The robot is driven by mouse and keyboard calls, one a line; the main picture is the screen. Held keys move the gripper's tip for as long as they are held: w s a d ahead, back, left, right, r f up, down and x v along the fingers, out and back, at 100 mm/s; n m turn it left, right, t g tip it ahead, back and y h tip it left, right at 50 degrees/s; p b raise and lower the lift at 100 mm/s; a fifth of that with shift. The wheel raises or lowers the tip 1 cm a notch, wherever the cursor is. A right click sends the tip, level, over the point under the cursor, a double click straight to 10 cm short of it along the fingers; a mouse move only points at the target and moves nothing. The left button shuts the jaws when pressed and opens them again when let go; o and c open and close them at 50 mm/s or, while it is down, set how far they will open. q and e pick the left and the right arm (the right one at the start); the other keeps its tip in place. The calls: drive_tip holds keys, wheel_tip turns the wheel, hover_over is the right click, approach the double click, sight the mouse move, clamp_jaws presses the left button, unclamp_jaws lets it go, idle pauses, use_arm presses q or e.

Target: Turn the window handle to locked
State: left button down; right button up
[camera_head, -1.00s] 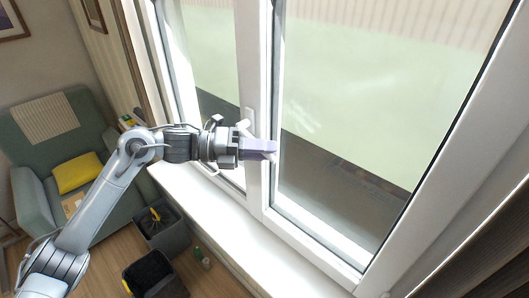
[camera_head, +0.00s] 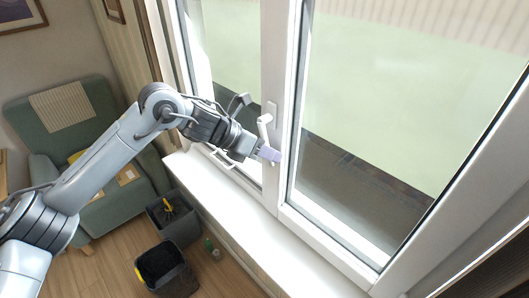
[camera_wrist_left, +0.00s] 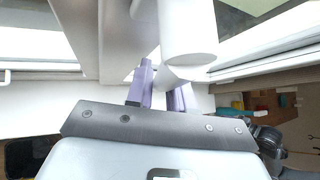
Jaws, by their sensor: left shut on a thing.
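The white window handle (camera_head: 264,122) is on the middle frame post of the window in the head view. Its grip hangs downward from the mount, and its lower end is partly hidden by my left gripper. My left gripper (camera_head: 268,154), with purple fingers, is at the lower end of the handle and shut on it. In the left wrist view the white handle (camera_wrist_left: 188,35) fills the upper middle, with the purple fingers of my left gripper (camera_wrist_left: 163,92) around its far part. My right gripper is not in view.
The window frame (camera_head: 278,70) and glass panes stand close behind the gripper. The white sill (camera_head: 235,205) runs below. A green armchair (camera_head: 65,120) and two dark bins, one marked here (camera_head: 165,270), stand on the floor at left.

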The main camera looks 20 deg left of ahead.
use_arm(q)
drive_tip(key=shift+w+a+f+m+t+y, duration=0.15)
drive_tip(key=shift+w+a+m+t+y, duration=0.2)
drive_tip(key=shift+a+y, duration=0.25)
drive_tip(key=shift+w+a+f+m+t+y, duration=0.1)
drive_tip(key=shift+w+a+m+t+y, duration=0.3)
drive_tip(key=shift+y, duration=0.3)
drive_tip(key=shift+a, duration=0.1)
drive_tip(key=c, duration=1.1)
unclamp_jaws()
drive_tip(key=shift+s+r+b, duration=0.1)
drive_tip(key=shift+b, duration=0.2)
drive_tip(key=b+v, duration=0.2)
drive_tip(key=v, duration=0.8)
drive_tip(key=shift+a+r+b, duration=0.2)
drive_tip(key=shift+r+b, duration=0.05)
drive_tip(key=shift+b, duration=0.05)
drive_tip(key=shift+s, duration=0.1)
